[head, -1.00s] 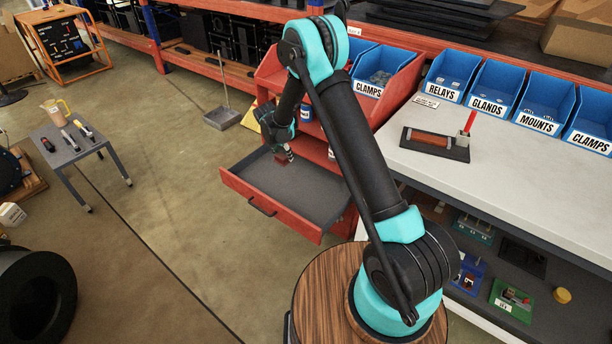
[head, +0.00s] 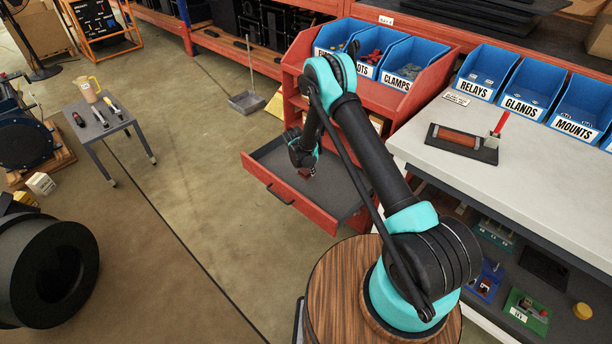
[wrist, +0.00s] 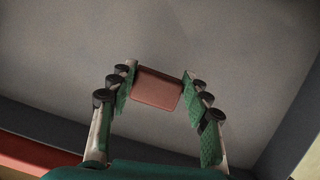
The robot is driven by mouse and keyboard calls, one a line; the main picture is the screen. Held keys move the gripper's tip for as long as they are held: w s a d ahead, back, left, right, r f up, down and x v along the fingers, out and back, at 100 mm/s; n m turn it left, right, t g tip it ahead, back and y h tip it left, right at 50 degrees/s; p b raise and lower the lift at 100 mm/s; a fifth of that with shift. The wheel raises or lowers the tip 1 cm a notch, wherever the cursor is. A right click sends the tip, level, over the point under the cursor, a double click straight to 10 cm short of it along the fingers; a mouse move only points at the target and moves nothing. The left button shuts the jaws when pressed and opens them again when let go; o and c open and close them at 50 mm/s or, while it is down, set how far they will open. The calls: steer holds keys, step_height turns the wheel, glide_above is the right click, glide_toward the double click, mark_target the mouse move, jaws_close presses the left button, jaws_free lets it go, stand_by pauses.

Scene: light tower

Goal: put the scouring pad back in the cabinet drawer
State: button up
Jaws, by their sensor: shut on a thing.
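The scouring pad (wrist: 158,88) is a small reddish-brown block between the fingertips of my gripper (wrist: 160,92) in the wrist view. My gripper is shut on it. In the head view the pad is a small dark red patch (head: 306,173) under my gripper (head: 304,168), mostly hidden. The cabinet drawer (head: 345,185) is red with a grey floor and is pulled open. My gripper is over the drawer's inside, and the grey floor fills the wrist view behind the pad. I cannot tell whether the pad touches the floor.
The red cabinet (head: 400,100) carries blue bins above the drawer. A white workbench (head: 440,165) stands to the right. A small grey table (head: 95,122) with tools is at the left. The drawer floor around the pad looks clear.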

mark_target(306, 175)
steer(key=shift+f, duration=1.9)
steer(key=shift+f, duration=0.1)
steer(key=o, duration=1.6)
steer(key=shift+c, duration=0.2)
